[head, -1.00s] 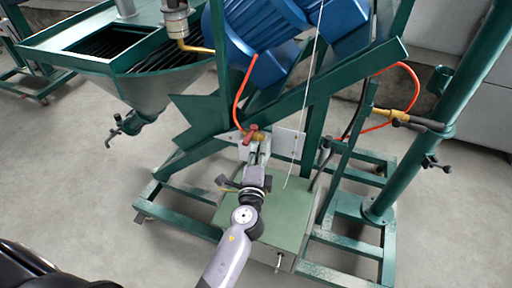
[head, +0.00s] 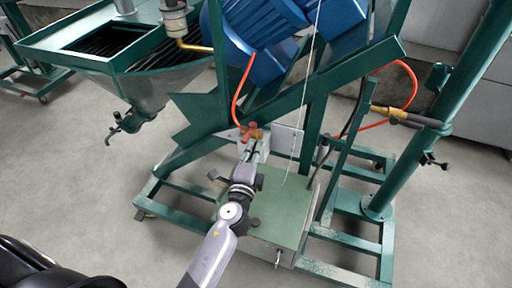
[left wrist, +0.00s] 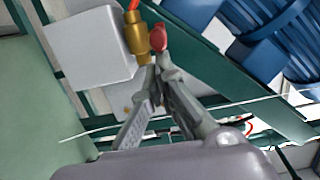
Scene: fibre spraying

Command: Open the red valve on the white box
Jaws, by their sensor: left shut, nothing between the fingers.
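The red valve (head: 251,132) sits on a brass fitting at the front of the white box (head: 286,140), below an orange-red hose. In the left wrist view the red handle (left wrist: 158,38) stands beside the brass body (left wrist: 137,42), with the white box (left wrist: 90,48) to the left. My left gripper (head: 254,146) is shut and empty. Its fingertips (left wrist: 161,62) are right at the lower end of the red handle; I cannot tell whether they touch it. My right gripper is not in view.
A green machine frame (head: 300,95) with a blue motor (head: 265,30) surrounds the valve. A green box (head: 275,205) lies below the arm. A hopper (head: 130,80) stands at the left. A thin white line hangs near the white box. Open floor lies at the left.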

